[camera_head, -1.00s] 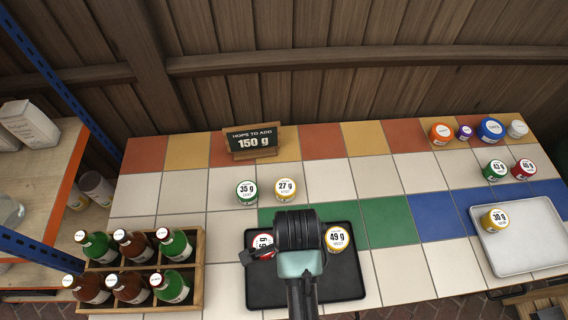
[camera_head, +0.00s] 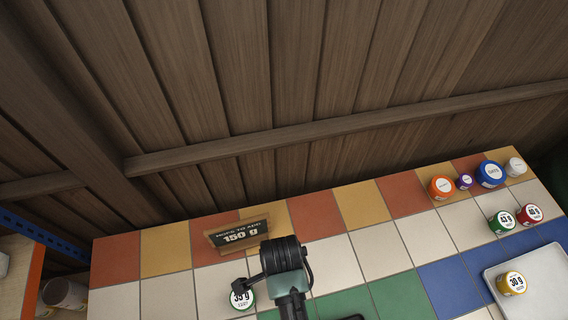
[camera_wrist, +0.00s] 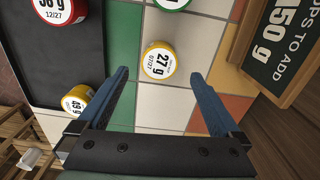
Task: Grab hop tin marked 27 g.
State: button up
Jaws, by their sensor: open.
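The hop tin marked 27 g (camera_wrist: 159,61) has a yellow side and a white lid, and stands upright on the tiles in the wrist view. My gripper (camera_wrist: 158,92) is open, its two blue fingers apart on either side of the line to this tin. The tin lies a little beyond the fingertips, between them in the picture, and I see no contact. In the head view my gripper (camera_head: 284,270) hides the 27 g tin. The green 35 g tin (camera_head: 240,296) is just left of my gripper there.
The sign reading 150 g (camera_head: 238,234) stands behind the tins. In the wrist view the black tray (camera_wrist: 70,78) holds a red-sided tin (camera_wrist: 62,10) and the yellow 49 g tin (camera_wrist: 78,100). More tins and a white tray (camera_head: 540,285) are at the right.

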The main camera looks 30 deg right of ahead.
jog(key=shift+d+f, duration=0.15)
jog(key=shift+f, duration=4.5)
jog(key=c, duration=1.2)
jog(key=shift+r, duration=0.15)
jog(key=shift+c, duration=0.2)
